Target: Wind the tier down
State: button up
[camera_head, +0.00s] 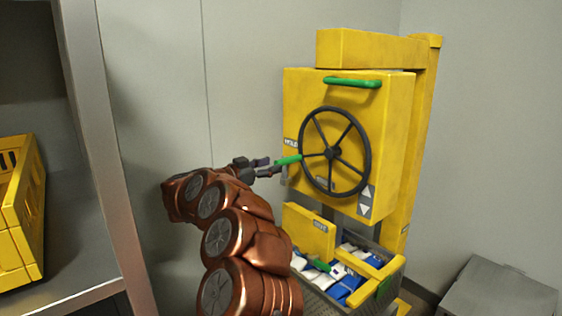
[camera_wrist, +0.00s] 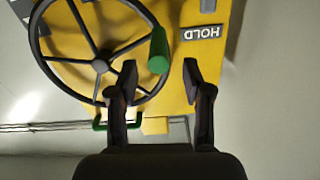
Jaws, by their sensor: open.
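A black handwheel (camera_head: 335,152) with several spokes is mounted on the front of a yellow hoist box (camera_head: 392,110). A green crank grip (camera_head: 289,160) sticks out from the wheel's left side. My gripper (camera_head: 272,170) is open and empty beside the grip's outer end. In the wrist view the green grip (camera_wrist: 158,50) lies just beyond the fingertips (camera_wrist: 160,76), nearer the left finger, and is not clamped. The wheel (camera_wrist: 95,58) also shows there. Below the box hangs a wire basket tier (camera_head: 312,291) with white and blue packs inside and a yellow front bar (camera_head: 372,284).
A fixed green bar (camera_head: 352,82) crosses the top of the box. A HOLD label (camera_wrist: 204,33) and arrow markings (camera_head: 366,200) are on the box. A grey shelf post (camera_head: 100,150) with a yellow crate (camera_head: 22,215) stands left. A grey box (camera_head: 497,290) is at lower right.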

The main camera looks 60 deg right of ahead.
aim_at(288, 160)
jog(key=p+x, duration=0.1)
jog(key=x, duration=0.6)
jog(key=shift+s+d, duration=0.2)
jog(key=shift+d, duration=0.1)
grip_shut()
dwell(0.4)
